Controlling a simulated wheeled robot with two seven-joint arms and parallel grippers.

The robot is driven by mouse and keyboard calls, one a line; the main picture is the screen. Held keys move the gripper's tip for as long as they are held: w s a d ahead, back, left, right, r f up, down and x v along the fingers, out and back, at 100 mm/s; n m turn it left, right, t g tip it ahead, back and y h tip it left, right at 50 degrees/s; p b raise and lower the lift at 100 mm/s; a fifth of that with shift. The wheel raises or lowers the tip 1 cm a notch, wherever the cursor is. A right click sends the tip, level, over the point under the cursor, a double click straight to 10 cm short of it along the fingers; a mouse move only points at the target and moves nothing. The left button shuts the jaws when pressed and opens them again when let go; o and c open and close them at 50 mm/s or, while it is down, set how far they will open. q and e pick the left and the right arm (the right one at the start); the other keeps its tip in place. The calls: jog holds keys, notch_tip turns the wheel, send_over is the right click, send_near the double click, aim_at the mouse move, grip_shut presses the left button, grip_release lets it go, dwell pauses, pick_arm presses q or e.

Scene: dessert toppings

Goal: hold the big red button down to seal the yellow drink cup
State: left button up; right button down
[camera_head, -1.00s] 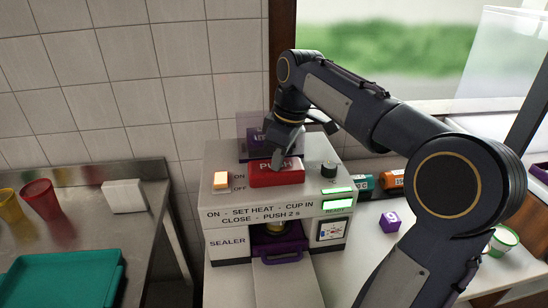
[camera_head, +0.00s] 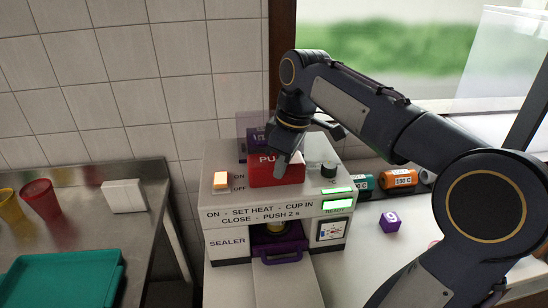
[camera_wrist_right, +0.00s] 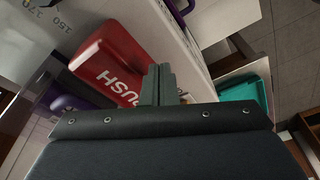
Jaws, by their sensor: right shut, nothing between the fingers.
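The sealer (camera_head: 225,225) stands at the centre of the head view, with a big red button (camera_head: 262,178) marked PUSH on top. The button stands raised; it also shows in the wrist view (camera_wrist_right: 105,60). My right gripper (camera_head: 282,174) is shut and empty, pointing down. Its fingertips overlap the front right of the button and hide part of the lettering; I cannot tell whether they touch it. In the wrist view the fingers (camera_wrist_right: 160,72) show beside the button's lettering. Something yellow (camera_head: 275,228), partly hidden, shows in the sealer's opening above a purple handle (camera_head: 282,256). My left gripper is not in view.
An orange-lit switch (camera_head: 221,180) and a black knob (camera_head: 328,169) flank the button. Green displays (camera_head: 338,204) are lit below the knob. A yellow cup (camera_head: 10,206), red cup (camera_head: 41,200) and teal tray (camera_head: 62,280) are on the left counter.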

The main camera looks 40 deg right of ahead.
jog(key=shift+r, duration=0.15)
notch_tip(320, 180, up, 8)
jog(key=p, duration=0.7)
jog(key=shift+s+a, duration=0.2)
jog(key=shift+s, duration=0.2)
jog(key=s+a+f+m+t+y, duration=0.2)
jog(key=s+a+f+m, duration=0.6)
jog(key=s+a+f, duration=0.4)
notch_tip(320, 180, down, 3)
jog(key=shift+s+a+r+t+y, duration=0.15)
jog(key=shift+s+a+t+y, duration=0.2)
jog(key=shift+s+t, duration=0.7)
jog(key=shift+s, duration=0.25)
